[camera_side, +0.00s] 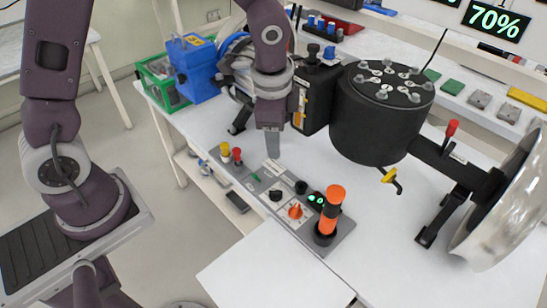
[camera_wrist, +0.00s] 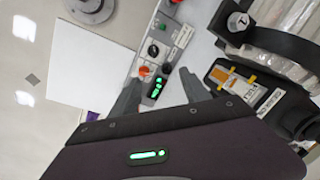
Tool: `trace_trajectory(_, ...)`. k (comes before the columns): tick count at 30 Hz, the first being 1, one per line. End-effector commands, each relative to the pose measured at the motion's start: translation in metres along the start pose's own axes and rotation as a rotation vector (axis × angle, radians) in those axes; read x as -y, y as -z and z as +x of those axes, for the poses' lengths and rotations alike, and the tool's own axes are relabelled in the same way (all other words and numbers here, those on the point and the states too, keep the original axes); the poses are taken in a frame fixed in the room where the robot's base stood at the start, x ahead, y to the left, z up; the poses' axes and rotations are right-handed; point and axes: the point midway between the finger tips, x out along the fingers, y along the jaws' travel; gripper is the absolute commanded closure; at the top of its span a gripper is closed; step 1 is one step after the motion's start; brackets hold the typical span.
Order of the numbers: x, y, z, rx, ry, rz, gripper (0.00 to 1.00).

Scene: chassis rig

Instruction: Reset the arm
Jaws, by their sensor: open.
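My gripper (camera_side: 273,143) hangs pointing down above the back part of a grey control panel (camera_side: 262,186) in the side view. In the wrist view my gripper (camera_wrist: 160,90) shows two spread fingers with nothing between them but the panel below. The panel carries a yellow button (camera_side: 224,149), a red button (camera_side: 237,155), black knobs, an orange-red knob (camera_side: 295,211), a small green-lit display (camera_side: 317,200) and an upright orange-and-black post (camera_side: 328,214). The fingers look apart from the panel, though the exact height is hard to tell.
A black cylinder (camera_side: 375,125) with a bolted lid and a large metal dish (camera_side: 505,205) stand to the right. A black box (camera_side: 318,90) stands behind my gripper. A blue box (camera_side: 193,66) and green crate (camera_side: 160,82) sit at the back left. The front white table is bare.

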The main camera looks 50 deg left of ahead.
Motion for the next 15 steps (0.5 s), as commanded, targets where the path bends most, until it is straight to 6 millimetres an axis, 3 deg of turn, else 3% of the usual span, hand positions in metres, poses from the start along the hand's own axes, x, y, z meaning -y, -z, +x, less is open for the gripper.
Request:
trace_trajectory(1,0.004,-0.018,-0.035,-0.020,0.045,-0.089,0.45)
trace_trajectory(3,0.001,-0.047,-0.078,-0.051,0.088,-0.238,0.45)
trace_trajectory(6,-0.018,-0.091,-0.127,-0.123,0.122,-0.459,0.45)
trace_trajectory(10,-0.055,-0.135,-0.161,-0.239,0.114,-0.700,0.45)
trace_trajectory(15,-0.087,-0.160,-0.171,-0.342,0.075,-0.862,0.45)
